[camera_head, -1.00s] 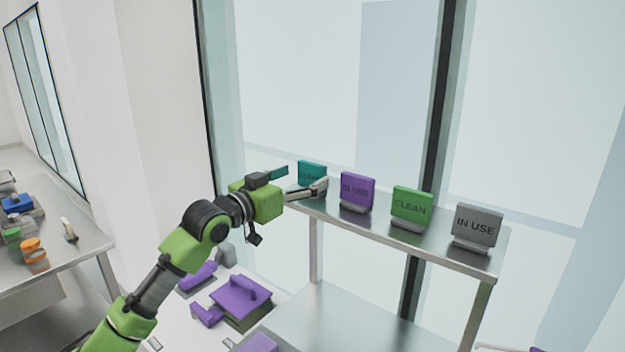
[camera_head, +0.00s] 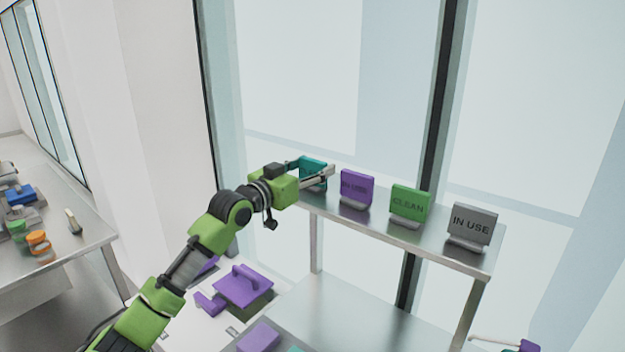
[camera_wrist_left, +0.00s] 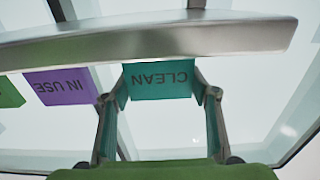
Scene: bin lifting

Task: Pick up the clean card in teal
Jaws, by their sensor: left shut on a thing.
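The teal clean card (camera_head: 313,171) stands at the left end of the raised metal shelf. In the left wrist view the teal card (camera_wrist_left: 160,82) reads CLEAN, upside down. My left gripper (camera_head: 316,174) is at the card, with one finger on each side of it. In the left wrist view the fingertips of my left gripper (camera_wrist_left: 160,95) are closed on the card's two side edges. The gripper partly hides the card in the head view. My right gripper is not in view.
A purple IN USE card (camera_head: 356,188) stands close to the right of the teal one. A green CLEAN card (camera_head: 409,204) and a grey IN USE card (camera_head: 472,225) follow along the shelf (camera_head: 437,248). Purple bins (camera_head: 243,286) lie below. A glass wall is behind.

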